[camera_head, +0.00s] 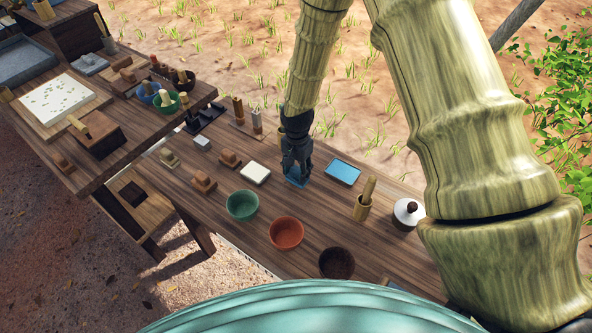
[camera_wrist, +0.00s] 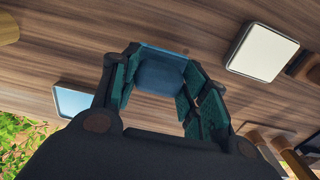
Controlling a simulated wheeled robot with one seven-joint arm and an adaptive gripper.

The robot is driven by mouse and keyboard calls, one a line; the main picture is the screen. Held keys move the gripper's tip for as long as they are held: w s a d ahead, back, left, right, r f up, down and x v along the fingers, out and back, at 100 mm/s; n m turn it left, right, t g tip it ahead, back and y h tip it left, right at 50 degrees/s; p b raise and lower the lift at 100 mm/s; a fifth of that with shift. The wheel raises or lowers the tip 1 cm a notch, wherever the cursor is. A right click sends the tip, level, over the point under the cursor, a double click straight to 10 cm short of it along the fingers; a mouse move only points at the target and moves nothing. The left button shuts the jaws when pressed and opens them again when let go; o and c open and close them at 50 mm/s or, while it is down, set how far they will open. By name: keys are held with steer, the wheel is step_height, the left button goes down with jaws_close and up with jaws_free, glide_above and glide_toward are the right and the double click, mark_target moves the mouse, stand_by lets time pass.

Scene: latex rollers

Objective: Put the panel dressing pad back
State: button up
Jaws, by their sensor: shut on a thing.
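My gripper (camera_head: 296,158) points down over the far edge of the long wooden table. It is shut on a blue pad (camera_head: 297,180), which looks like the panel dressing pad. In the wrist view the blue pad (camera_wrist: 161,72) sits between the dark teal fingers (camera_wrist: 158,90). I cannot tell whether the pad touches the table. A light blue rectangular tray (camera_head: 342,172) lies just right of my gripper, and a cream-topped square pad (camera_head: 256,173) lies just left of it. Both also show in the wrist view, the tray (camera_wrist: 72,101) and the cream pad (camera_wrist: 262,52).
Green (camera_head: 242,205), orange (camera_head: 286,233) and dark brown (camera_head: 337,263) bowls stand along the near side. A wooden cup with a pestle (camera_head: 363,207) and a white lidded pot (camera_head: 408,213) stand right. Several wooden stamps and upright rollers stand left.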

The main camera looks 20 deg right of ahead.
mark_target(297, 170)
steer(key=shift+w+f, duration=0.1)
steer(key=shift+f, duration=0.55)
steer(key=shift+s, duration=0.2)
steer(key=o, duration=0.9)
steer(key=shift+w, duration=0.1)
steer(key=shift+r+b, duration=1.9)
steer(key=shift+r, duration=4.1)
